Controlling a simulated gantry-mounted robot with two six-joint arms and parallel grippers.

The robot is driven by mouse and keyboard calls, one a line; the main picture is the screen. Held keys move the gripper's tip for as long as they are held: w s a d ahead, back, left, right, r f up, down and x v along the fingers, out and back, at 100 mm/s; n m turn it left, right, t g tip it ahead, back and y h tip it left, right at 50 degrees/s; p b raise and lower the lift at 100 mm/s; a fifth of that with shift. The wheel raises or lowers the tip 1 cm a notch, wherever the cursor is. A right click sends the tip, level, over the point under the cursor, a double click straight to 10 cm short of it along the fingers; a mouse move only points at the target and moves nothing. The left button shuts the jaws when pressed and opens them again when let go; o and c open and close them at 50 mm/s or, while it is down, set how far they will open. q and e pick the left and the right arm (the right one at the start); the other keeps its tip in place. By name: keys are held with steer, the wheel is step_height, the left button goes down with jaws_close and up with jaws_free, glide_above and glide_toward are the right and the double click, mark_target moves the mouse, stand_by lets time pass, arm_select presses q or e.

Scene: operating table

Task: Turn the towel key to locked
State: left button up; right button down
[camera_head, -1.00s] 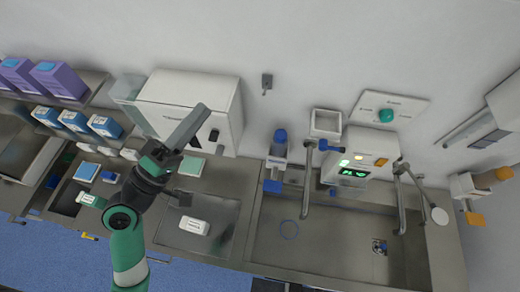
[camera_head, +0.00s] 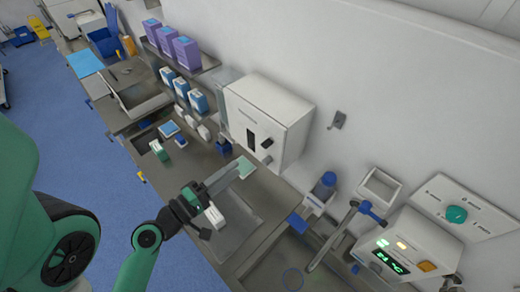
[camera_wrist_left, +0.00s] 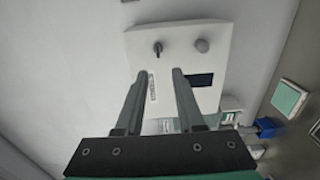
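The white towel box (camera_head: 285,122) is on the wall behind the counter, and its front face shows in the left wrist view (camera_wrist_left: 180,75). On that face are a small dark key-like part (camera_wrist_left: 158,48), a round grey knob (camera_wrist_left: 202,46) and a dark window (camera_wrist_left: 200,80). In the head view the small fittings (camera_head: 267,150) show near the box's lower front; the key's angle is hard to read. My left gripper (camera_head: 234,170) is in front of and below the box. In the wrist view its fingers (camera_wrist_left: 159,74) are apart and empty, pointing toward the key, not touching it. My right gripper is not seen.
Blue and white boxes (camera_head: 183,88) and purple boxes (camera_head: 170,42) stand on shelves left of the towel box. A white pack (camera_head: 214,217) lies on the counter below my gripper.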

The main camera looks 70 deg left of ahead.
arm_select(q)
steer(key=b, duration=0.2)
glide_toward(263, 147)
steer(key=x, duration=0.3)
steer(key=p+x, duration=0.1)
steer(key=x, duration=0.5)
steer(key=shift+f, duration=0.1)
steer(key=shift+s, duration=0.1)
jaws_close()
